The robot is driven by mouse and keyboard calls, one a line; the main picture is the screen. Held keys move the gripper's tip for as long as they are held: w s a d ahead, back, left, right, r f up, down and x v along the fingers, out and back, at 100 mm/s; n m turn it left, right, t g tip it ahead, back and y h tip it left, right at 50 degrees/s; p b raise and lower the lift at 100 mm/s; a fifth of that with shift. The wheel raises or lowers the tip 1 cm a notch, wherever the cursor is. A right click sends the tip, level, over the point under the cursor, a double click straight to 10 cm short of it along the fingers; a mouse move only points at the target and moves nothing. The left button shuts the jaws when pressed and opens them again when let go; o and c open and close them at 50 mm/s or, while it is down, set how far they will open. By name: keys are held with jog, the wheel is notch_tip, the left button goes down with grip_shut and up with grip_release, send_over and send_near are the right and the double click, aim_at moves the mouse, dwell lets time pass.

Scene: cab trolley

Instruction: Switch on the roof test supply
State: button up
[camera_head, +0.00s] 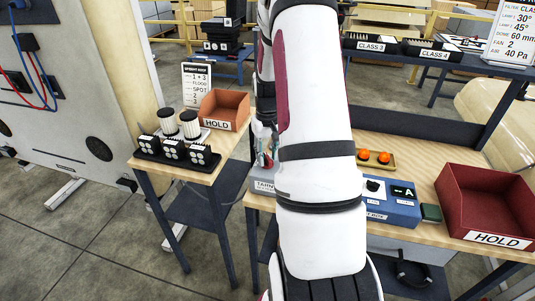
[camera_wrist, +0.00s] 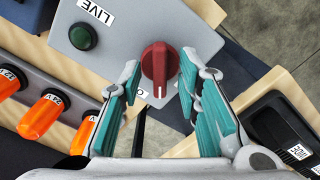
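In the wrist view a grey supply box (camera_wrist: 105,55) carries a red rotary knob (camera_wrist: 160,64) and a dark green lamp (camera_wrist: 83,37) beside a LIVE label. The lamp looks unlit. The knob's white line runs roughly up and down in the picture. My gripper (camera_wrist: 159,79) is open, with its teal-padded fingers on either side of the knob. A gap shows on the left; the right fingertip is very close, and I cannot tell if it touches. In the head view the box (camera_head: 264,186) is mostly hidden behind my arm.
Several orange labelled pieces (camera_wrist: 40,117) sit in a rack left of the box. A black item (camera_wrist: 283,130) lies at right. In the head view, a blue box (camera_head: 398,212) and a red HOLD bin (camera_head: 484,203) stand right; another HOLD bin (camera_head: 224,108) stands left.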

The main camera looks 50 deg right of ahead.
jog(key=shift+c, duration=0.2)
grip_shut()
jog(key=shift+m, duration=0.3)
jog(key=m+b, duration=0.1)
jog(key=m, duration=0.1)
jog(key=shift+w+m, duration=0.1)
jog(key=shift+m, duration=0.2)
jog(key=shift+m+b, duration=0.9)
jog(key=shift+m, duration=1.1)
jog(key=shift+o, duration=0.2)
grip_release()
